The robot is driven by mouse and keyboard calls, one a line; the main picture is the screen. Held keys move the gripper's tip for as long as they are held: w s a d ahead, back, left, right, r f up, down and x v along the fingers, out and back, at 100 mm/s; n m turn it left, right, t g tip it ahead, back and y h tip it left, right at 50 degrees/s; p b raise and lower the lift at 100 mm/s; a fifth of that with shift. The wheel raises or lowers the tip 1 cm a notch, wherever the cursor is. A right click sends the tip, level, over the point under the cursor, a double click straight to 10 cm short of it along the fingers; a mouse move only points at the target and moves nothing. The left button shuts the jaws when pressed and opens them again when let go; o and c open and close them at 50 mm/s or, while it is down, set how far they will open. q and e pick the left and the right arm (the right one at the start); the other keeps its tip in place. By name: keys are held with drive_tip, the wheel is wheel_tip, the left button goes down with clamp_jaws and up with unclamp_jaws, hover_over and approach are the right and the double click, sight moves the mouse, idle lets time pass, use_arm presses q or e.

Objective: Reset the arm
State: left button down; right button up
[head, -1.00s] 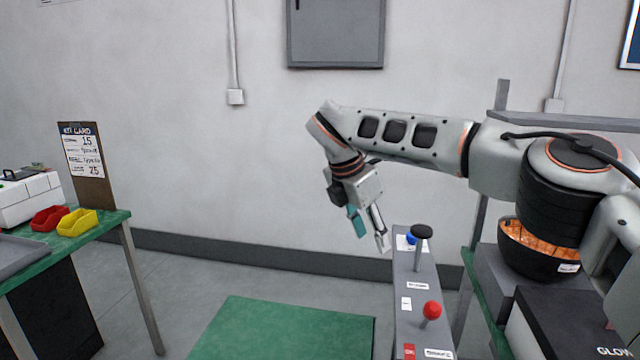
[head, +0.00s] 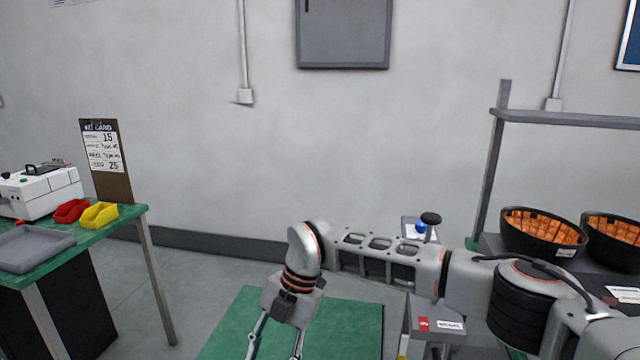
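My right arm comes in from the right edge and reaches across the front, bent down at the wrist. My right gripper (head: 275,345) hangs over the green floor mat (head: 345,320), pointing down. Its two fingers stand apart with nothing visible between them, and the tips are at or past the bottom edge. My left arm and gripper are not in view.
A control stand with a black knob (head: 431,218) and a blue knob (head: 420,227) is partly hidden behind my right forearm. A shelf at right holds black bowls (head: 541,233) of orange pieces. A green table (head: 130,212) at left bears red and yellow bins.

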drive_tip(key=s+a+n+g+y, duration=0.25)
drive_tip(key=s+a+y, duration=0.35)
drive_tip(key=s+a, duration=0.5)
drive_tip(key=s+a+r+m+y, duration=0.1)
drive_tip(key=a+r+m+y, duration=0.2)
drive_tip(key=r+m+y, duration=0.35)
drive_tip(key=w+d+f+m+t+y, duration=0.1)
drive_tip(key=w+d+m+t+y, duration=0.1)
drive_tip(key=w+d+m+t, duration=0.4)
drive_tip(key=w+d+m+t+y, duration=0.1)
drive_tip(key=d+m+t+y, duration=0.2)
drive_tip(key=t, duration=0.6)
drive_tip(key=w+d+f+m+t+h, duration=0.3)
drive_tip(key=d+f+m+t+h, duration=0.3)
drive_tip(key=d+f+m+h, duration=0.5)
drive_tip(key=s+d+f+m+g+h, duration=0.1)
drive_tip(key=s+d+f+h, duration=0.3)
drive_tip(key=s+d+f, duration=0.4)
drive_tip(key=s+d+f+m+g+h, duration=0.2)
drive_tip(key=s+d+f, duration=0.6)
drive_tip(key=d+f, duration=0.4)
drive_tip(key=d+g+h, duration=0.1)
drive_tip(key=d+g, duration=0.1)
drive_tip(key=d, duration=0.2)
drive_tip(key=shift+s+f+h, duration=0.35)
drive_tip(key=shift+f, duration=0.05)
